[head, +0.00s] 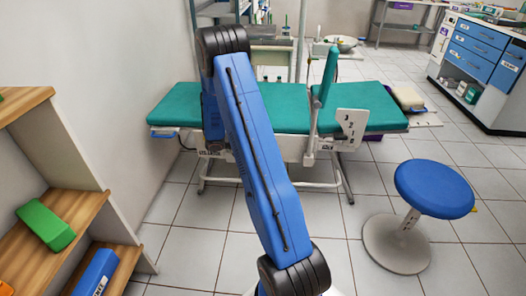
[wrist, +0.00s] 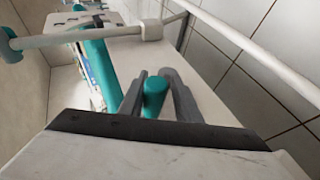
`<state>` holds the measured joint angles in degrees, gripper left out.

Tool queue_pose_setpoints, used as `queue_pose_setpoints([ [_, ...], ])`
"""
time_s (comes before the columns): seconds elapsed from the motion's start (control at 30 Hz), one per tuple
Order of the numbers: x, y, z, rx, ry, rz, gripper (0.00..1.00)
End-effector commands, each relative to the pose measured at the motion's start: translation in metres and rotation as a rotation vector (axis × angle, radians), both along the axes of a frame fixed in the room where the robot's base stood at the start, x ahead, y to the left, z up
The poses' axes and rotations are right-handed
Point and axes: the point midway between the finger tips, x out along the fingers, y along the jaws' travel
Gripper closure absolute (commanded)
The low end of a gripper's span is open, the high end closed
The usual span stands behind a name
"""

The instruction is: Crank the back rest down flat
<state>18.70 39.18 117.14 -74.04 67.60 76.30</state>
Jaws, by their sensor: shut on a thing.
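The couch has teal cushions (head: 290,108) on a white frame. A narrow teal slab (head: 328,75) stands up steeply near its middle; it looks like the back rest seen edge-on, but I cannot be sure. A white plate (head: 352,124) with the numbers 3, 2, 1, 0 is on the near side. In the wrist view, my gripper (wrist: 154,77) has its two grey fingers closed around a teal crank grip (wrist: 155,96). In the head view, my blue arm hides the gripper and the crank.
A blue round stool (head: 434,188) stands at the right front. A wooden shelf (head: 75,208) is at the left by the wall. A blue-drawered cabinet (head: 478,55) stands at the back right. Tiled floor is clear between couch and stool. White bars (wrist: 250,50) cross the wrist view.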

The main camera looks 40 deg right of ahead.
Motion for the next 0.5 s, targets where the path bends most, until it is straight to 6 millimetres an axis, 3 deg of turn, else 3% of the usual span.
queue_pose_setpoints([
  [0.27,-0.013,-0.013,0.012,-0.011,0.004,-0.011,1.0],
  [0.5,-0.022,-0.018,0.013,-0.009,0.008,-0.012,0.93],
])
